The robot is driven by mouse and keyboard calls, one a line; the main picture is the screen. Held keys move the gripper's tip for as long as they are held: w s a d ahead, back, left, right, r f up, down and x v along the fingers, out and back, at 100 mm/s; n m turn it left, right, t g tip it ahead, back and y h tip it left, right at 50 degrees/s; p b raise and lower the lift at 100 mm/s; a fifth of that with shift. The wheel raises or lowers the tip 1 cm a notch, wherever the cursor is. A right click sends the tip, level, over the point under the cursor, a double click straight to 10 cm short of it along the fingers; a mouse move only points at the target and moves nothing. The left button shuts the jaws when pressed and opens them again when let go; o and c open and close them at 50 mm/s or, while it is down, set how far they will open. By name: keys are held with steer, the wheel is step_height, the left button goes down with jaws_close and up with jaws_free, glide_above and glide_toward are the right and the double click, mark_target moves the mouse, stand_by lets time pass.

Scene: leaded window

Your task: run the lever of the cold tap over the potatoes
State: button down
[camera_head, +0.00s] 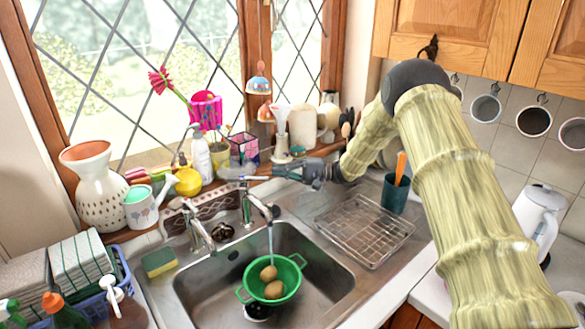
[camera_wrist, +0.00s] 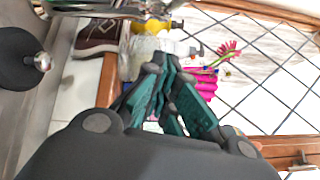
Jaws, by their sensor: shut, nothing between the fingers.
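Two chrome taps stand behind the sink: a left tap (camera_head: 196,226) and a right tap (camera_head: 255,205). A thin stream of water (camera_head: 270,240) falls from the right tap's spout towards the potatoes (camera_head: 270,281). These lie in a green colander (camera_head: 285,286) inside the sink. My gripper (camera_head: 276,172) is shut and empty beside the top of the right tap, just right of its lever (camera_head: 244,179); I cannot tell if they touch. In the wrist view the shut teal fingers (camera_wrist: 160,68) show, with chrome metal (camera_wrist: 100,8) at the top edge.
A wire rack (camera_head: 364,229) lies on the drainboard. A sponge (camera_head: 159,262) sits left of the sink. A kettle (camera_head: 537,218) stands at right.

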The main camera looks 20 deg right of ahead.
steer(key=s+a+p, duration=0.2)
steer(key=s, duration=0.1)
steer(key=shift+s+a+r, duration=0.1)
steer(key=shift+a+r, duration=0.25)
steer(key=shift+r, duration=0.05)
steer(key=shift+s+a, duration=0.1)
steer(key=shift+a, duration=0.05)
